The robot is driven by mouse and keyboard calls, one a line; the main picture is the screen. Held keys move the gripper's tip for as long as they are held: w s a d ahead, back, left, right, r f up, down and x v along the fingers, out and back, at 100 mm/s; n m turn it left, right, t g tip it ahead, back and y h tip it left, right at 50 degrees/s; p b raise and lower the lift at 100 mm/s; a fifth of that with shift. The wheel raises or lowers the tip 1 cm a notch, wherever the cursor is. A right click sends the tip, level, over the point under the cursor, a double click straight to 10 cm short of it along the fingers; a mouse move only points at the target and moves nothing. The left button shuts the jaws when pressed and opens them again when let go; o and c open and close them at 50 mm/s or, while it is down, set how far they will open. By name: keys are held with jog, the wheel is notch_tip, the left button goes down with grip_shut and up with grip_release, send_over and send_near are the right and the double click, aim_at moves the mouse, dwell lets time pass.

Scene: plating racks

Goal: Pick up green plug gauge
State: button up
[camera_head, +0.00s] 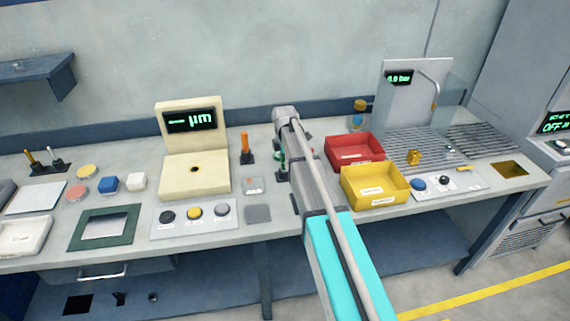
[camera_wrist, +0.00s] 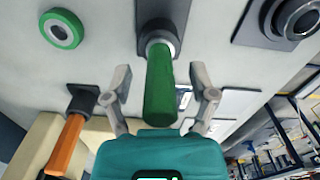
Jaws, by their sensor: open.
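The green plug gauge (camera_wrist: 160,90) is at the centre of the wrist view, its green handle pointing toward the camera. Its metal collar meets a dark holder (camera_wrist: 163,12). My gripper (camera_wrist: 160,74) is open, with one finger on each side of the handle and a visible gap on both sides. In the head view only a bit of the green gauge (camera_head: 281,158) shows beside my arm, which hides the rest of it and my fingers.
An orange-handled gauge (camera_head: 245,146) stands close by on the left, also in the wrist view (camera_wrist: 64,145). A green ring (camera_wrist: 62,28) lies nearby. The cream display device (camera_head: 194,172) stands left; red (camera_head: 353,149) and yellow (camera_head: 375,183) bins stand right of my arm.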

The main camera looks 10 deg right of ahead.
grip_shut()
jog(key=shift+r, duration=0.15)
dwell(0.4)
notch_tip(320, 180, up, 3)
jog(key=p, duration=0.3)
jog(key=s+r+p, duration=0.9)
jog(key=s+p, duration=0.1)
jog(key=s, duration=0.4)
jog(key=shift+r, duration=0.35)
jog(key=shift+f, duration=0.15)
